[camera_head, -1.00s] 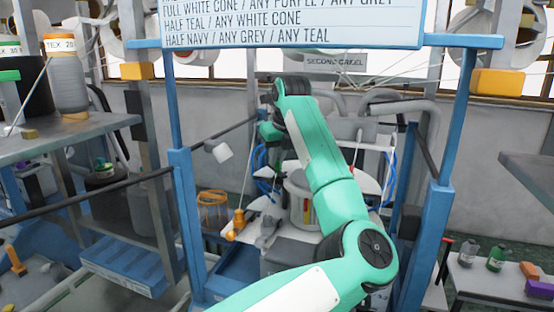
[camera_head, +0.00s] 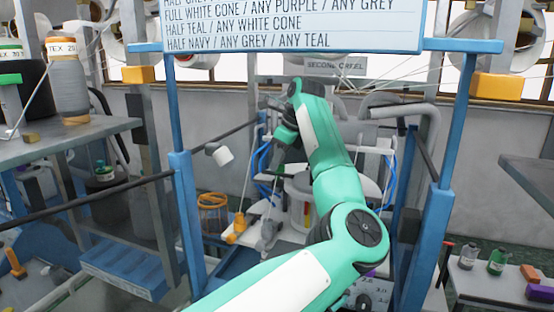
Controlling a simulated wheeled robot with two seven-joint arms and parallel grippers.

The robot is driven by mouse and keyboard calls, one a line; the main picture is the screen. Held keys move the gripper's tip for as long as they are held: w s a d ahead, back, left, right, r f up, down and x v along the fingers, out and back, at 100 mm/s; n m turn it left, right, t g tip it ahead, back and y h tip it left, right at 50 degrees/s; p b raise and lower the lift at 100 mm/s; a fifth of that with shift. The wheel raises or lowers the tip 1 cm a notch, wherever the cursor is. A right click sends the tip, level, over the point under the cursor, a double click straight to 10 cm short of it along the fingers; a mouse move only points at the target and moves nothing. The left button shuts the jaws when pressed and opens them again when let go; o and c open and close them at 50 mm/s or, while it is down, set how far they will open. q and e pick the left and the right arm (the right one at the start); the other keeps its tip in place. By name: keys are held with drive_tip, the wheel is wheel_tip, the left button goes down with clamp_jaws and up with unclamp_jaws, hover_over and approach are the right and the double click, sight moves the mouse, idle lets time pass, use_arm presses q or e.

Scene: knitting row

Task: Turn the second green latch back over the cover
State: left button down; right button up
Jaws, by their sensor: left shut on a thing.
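My teal left arm comes up from the bottom and bends over the machine. My left gripper (camera_head: 277,158) points down above the pale machine top, small and partly hidden behind its wrist. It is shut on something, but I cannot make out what. I cannot pick out a green latch or the cover; the arm blocks part of that area. My right gripper is not in view.
Blue posts (camera_head: 181,215) and (camera_head: 432,235) flank the opening, with a sign (camera_head: 290,27) above. Bottles stand on a side table (camera_head: 475,282) at right.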

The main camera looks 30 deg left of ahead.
use_arm(q)
drive_tip(key=shift+r, duration=0.15)
idle(0.4)
drive_tip(key=c, duration=1.5)
unclamp_jaws()
drive_tip(key=shift+d, duration=0.15)
drive_tip(key=shift+w+d, duration=0.1)
